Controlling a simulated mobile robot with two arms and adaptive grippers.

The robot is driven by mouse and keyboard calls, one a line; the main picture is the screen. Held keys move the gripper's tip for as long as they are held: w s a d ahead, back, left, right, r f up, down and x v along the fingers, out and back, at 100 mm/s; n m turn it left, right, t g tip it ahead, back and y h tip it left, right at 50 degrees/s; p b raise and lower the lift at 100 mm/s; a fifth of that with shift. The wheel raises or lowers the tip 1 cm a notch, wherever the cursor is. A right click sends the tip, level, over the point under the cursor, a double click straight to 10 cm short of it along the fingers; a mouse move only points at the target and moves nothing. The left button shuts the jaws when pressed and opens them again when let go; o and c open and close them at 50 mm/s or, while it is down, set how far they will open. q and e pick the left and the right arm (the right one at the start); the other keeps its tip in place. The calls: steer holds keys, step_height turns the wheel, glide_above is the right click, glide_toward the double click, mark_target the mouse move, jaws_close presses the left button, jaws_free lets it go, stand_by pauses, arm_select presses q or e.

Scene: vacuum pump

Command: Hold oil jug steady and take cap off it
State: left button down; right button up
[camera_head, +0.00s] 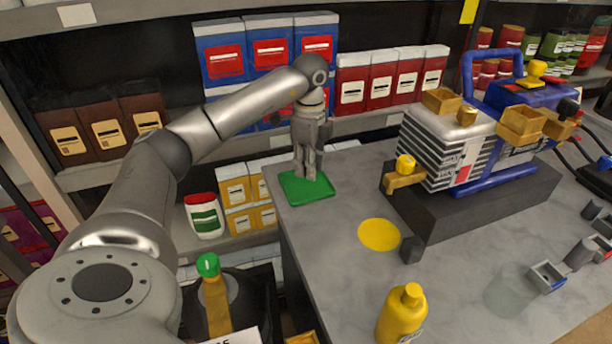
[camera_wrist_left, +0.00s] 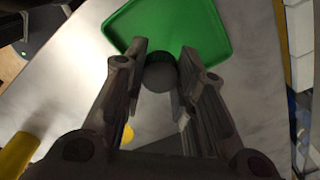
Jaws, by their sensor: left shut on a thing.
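The yellow oil jug (camera_head: 400,318) stands upright on the grey counter at the bottom of the head view. Its top looks yellow, with no dark cap visible on it. Part of a yellow thing, probably the jug, shows at the left of the left wrist view (camera_wrist_left: 16,155). My left gripper (camera_head: 305,172) points down over the green tray (camera_head: 307,190), well away from the jug. In the left wrist view its fingers are shut on a dark round cap (camera_wrist_left: 160,77), at the tray's near edge. I cannot tell whether the cap touches the tray. My right gripper is not in view.
The blue and grey vacuum pump (camera_head: 465,145) stands on a dark block at the back right. A yellow disc (camera_head: 379,235) lies on the counter. Small grey parts (camera_head: 546,277) lie at the right. Shelves with boxes (camera_head: 350,88) stand behind. The counter between jug and disc is clear.

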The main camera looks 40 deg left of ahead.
mark_target(306, 186)
arm_select(q)
steer(key=shift+w+a+f, duration=0.2)
steer(key=shift+a+f, duration=0.25)
steer(key=shift+f, duration=0.15)
steer(key=f, duration=0.3)
steer(key=shift+a+f, duration=0.1)
steer(key=shift+a, duration=0.2)
steer(key=shift+w+f, duration=0.1)
steer(key=shift+f, duration=0.25)
steer(key=shift+f, duration=0.1)
steer(key=c, duration=1.2)
jaws_free()
steer(key=shift+o, duration=0.2)
step_height(306, 186, up, 12)
steer(key=shift+r, duration=0.15)
